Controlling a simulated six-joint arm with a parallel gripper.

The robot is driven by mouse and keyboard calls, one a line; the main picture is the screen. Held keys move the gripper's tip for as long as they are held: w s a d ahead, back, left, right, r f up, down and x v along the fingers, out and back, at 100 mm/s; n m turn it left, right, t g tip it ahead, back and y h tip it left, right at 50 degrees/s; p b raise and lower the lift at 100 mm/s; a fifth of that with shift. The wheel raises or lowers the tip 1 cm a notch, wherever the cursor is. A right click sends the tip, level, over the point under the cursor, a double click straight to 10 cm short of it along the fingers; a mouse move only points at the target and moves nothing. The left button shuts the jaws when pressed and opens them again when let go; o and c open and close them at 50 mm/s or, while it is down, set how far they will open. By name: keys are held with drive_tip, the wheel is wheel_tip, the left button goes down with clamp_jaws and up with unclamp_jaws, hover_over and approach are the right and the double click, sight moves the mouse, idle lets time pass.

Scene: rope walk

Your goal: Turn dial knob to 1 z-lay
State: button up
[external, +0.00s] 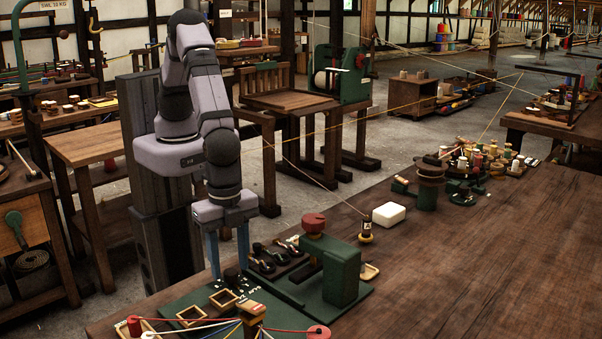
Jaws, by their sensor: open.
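A dark round knob (232,275) sits on the green board (192,301) at the front edge of the table; it looks like the dial knob. Small white marks show on the board just right of it, too small to read, so I cannot tell which setting the knob points to. My gripper (229,265) points down with its two blue-grey fingers apart, one on each side of the space right above the knob. The fingers look empty. I cannot tell whether the fingertips touch the knob or the board.
Square wooden frames (222,299) lie on the board near the knob. A wooden post with coloured cords (252,315) stands in front. Black-handled tools (265,262) and a green clamp-like stand (341,274) are to the right. The brown tabletop (480,265) further right is clear.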

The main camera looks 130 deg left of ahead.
drive_tip(key=shift+f, duration=0.55)
drive_tip(key=c, duration=1)
drive_tip(key=shift+c, duration=0.2)
drive_tip(key=shift+m, duration=0.5)
drive_tip(key=m, duration=0.2)
drive_tip(key=shift+m, duration=0.3)
drive_tip(key=m, duration=0.4)
drive_tip(key=shift+w, duration=0.1)
drive_tip(key=shift+r, duration=0.1)
